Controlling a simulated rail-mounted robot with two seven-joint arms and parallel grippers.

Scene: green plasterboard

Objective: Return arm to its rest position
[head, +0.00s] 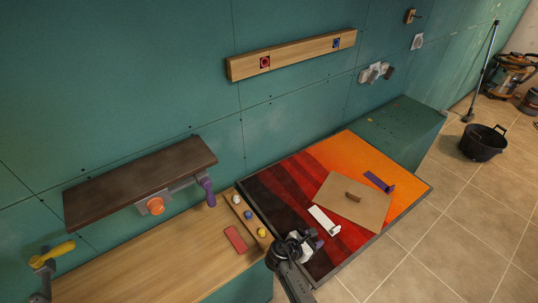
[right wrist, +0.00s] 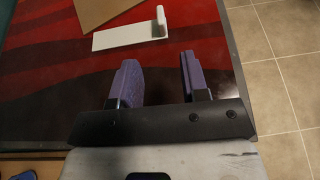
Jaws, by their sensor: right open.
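My right gripper (head: 314,239) is at the lower middle of the head view, over the near edge of the red and orange mat (head: 362,152). In the right wrist view its two purple fingers (right wrist: 158,80) stand apart with nothing between them. A white bracket-like piece (head: 325,221) lies on the mat just beyond the fingers and apart from them; it also shows in the right wrist view (right wrist: 122,37). My left gripper does not show in the head view.
A brown board (head: 340,204) with a small handle and a purple piece (head: 378,181) lie on the mat. A wooden bench (head: 170,255) with a red block (head: 235,239) and small balls is at left. A dark shelf (head: 135,180) hangs above. Tiled floor at right holds a black bucket (head: 483,143).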

